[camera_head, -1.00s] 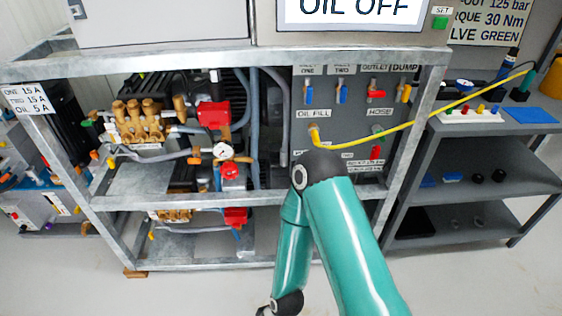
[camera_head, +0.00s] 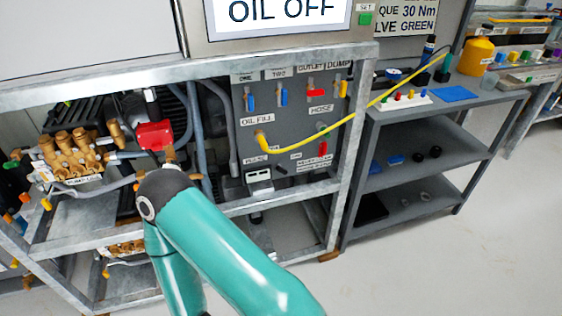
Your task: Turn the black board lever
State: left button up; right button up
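The grey valve board (camera_head: 290,125) stands in the right part of the metal frame. A small dark, slanted piece (camera_head: 279,169) sits low on it, right of a white box; it may be the black lever, but it is too small to be sure. Two blue levers (camera_head: 250,100) (camera_head: 284,96), a red lever (camera_head: 316,92) and a yellow lever (camera_head: 343,88) line the board's top. Another red lever (camera_head: 323,148) is at its lower right. A teal arm of mine rises from the bottom, left of the board.
A yellow hose (camera_head: 330,130) runs from the oil fill port across the board to the right shelf (camera_head: 430,118). Frame posts and rails (camera_head: 347,160) border the board. Brass-headed pump parts (camera_head: 75,155) are at left. The floor at lower right is clear.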

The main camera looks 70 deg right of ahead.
aim_at(279, 169)
jog(key=z, duration=0.1)
jog(key=k, duration=1)
jog(key=z, duration=1.1)
jog(key=i, duration=0.8)
jog(key=k, duration=0.95)
jog(key=z, duration=0.15)
jog(key=i, duration=0.9)
jog(key=u, duration=0.05)
